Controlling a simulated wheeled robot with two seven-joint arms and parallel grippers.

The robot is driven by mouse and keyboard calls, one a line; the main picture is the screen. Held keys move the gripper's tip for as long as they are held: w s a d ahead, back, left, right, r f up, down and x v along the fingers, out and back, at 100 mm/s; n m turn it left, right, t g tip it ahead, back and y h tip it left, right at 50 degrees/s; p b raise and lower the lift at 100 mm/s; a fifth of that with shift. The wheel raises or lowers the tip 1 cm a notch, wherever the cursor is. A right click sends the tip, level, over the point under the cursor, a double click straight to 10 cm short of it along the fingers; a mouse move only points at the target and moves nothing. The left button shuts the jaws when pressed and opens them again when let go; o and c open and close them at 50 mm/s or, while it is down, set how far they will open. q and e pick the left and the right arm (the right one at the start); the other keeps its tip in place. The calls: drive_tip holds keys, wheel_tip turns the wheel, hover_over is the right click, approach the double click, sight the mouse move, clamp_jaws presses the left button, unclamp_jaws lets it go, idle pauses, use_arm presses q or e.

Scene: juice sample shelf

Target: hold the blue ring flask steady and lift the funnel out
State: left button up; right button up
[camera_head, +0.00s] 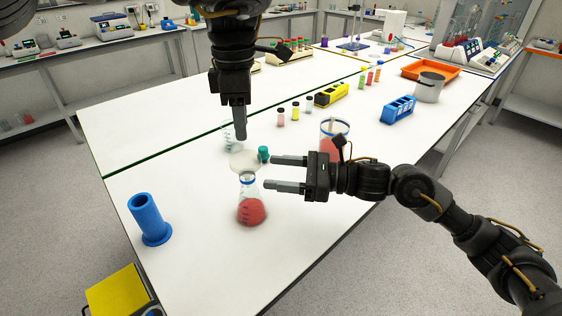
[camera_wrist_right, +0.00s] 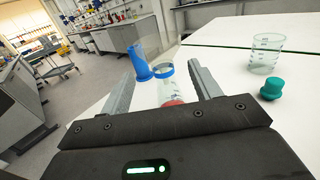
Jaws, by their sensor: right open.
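The blue ring flask (camera_head: 251,211) stands upright on the white bench with red liquid in it and a blue band at its neck. The pale funnel (camera_head: 245,160) sits at its mouth with its wide rim up. My right gripper (camera_head: 270,173) is open, its fingers pointing left beside the flask neck. In the right wrist view the flask (camera_wrist_right: 170,94) shows between the open fingers (camera_wrist_right: 163,82), its base hidden by my gripper. My left gripper (camera_head: 239,135) points down just above and behind the funnel; its fingers overlap, so its opening is unclear.
A clear beaker (camera_head: 231,138) and a teal stopper (camera_head: 263,154) are close behind the flask. A beaker with red liquid (camera_head: 327,148) stands behind my right gripper. A blue cylinder (camera_head: 150,222) stands at left. The bench in front of the flask is clear.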

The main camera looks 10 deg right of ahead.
sight(248, 185)
drive_tip(key=a+f, duration=0.1)
drive_tip(key=a, duration=0.1)
drive_tip(key=w+a+f, duration=0.1)
drive_tip(key=a+f, duration=0.1)
drive_tip(key=w+a+f, duration=0.1)
drive_tip(key=a, duration=0.2)
drive_tip(key=shift+w+a+f, duration=0.1)
drive_tip(key=shift+f, duration=0.3)
drive_tip(key=c, duration=1.2)
